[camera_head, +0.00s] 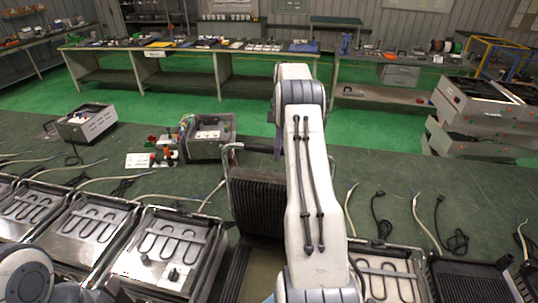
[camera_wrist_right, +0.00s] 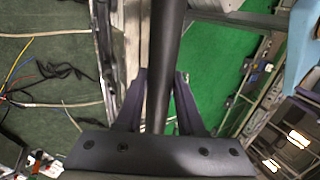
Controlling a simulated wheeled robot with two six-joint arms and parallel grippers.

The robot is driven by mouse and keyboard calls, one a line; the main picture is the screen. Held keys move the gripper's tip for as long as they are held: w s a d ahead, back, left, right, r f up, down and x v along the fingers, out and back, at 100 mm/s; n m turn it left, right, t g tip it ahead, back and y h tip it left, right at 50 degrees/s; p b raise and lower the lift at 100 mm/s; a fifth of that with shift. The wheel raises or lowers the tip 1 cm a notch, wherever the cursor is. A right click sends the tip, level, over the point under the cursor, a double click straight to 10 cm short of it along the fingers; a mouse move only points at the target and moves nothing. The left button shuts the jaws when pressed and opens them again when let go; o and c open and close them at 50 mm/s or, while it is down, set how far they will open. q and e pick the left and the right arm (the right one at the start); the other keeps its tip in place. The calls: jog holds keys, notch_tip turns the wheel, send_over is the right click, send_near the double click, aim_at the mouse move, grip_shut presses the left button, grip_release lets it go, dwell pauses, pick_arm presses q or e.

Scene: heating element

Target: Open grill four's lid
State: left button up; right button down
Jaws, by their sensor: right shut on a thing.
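The grill with the dark ribbed lid (camera_head: 258,205) stands in the middle of the front row in the head view. Its lid is raised and steeply tilted, with the ribbed inner face showing. Part of the base (camera_head: 250,275) shows below it; my right arm covers its right side. A metal handle bracket (camera_head: 233,150) shows at the lid's top left. My right gripper (camera_wrist_right: 158,105) is shut on the dark handle bar (camera_wrist_right: 165,50), which runs between its fingers in the wrist view. In the head view my right arm largely hides this grip. My left gripper cannot be made out.
Open grill bodies with heating coils (camera_head: 170,245) stand to the left, and another (camera_head: 385,275) to the right. A dark ribbed plate (camera_head: 470,280) lies farther right. Loose cables (camera_head: 455,235) and a metal box (camera_head: 210,135) lie on the green table (camera_head: 400,170) behind.

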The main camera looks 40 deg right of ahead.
jog(key=shift+w+d+f, duration=0.25)
jog(key=shift+w+d, duration=0.05)
jog(key=shift+d, duration=0.25)
jog(key=shift+w+d+f, duration=0.2)
jog(key=shift+w+d, duration=0.1)
jog(key=shift+d, duration=0.2)
jog(key=c, duration=0.5)
grip_release()
jog(key=s+d+r, duration=0.1)
jog(key=s+r, duration=0.2)
jog(key=s+d+r, duration=0.2)
jog(key=s+r, duration=0.2)
jog(key=s+d+r+b, duration=0.1)
jog(key=s+r, duration=0.2)
jog(key=r, duration=0.1)
jog(key=shift+s+d+r, duration=0.1)
jog(key=shift+s+d, duration=0.2)
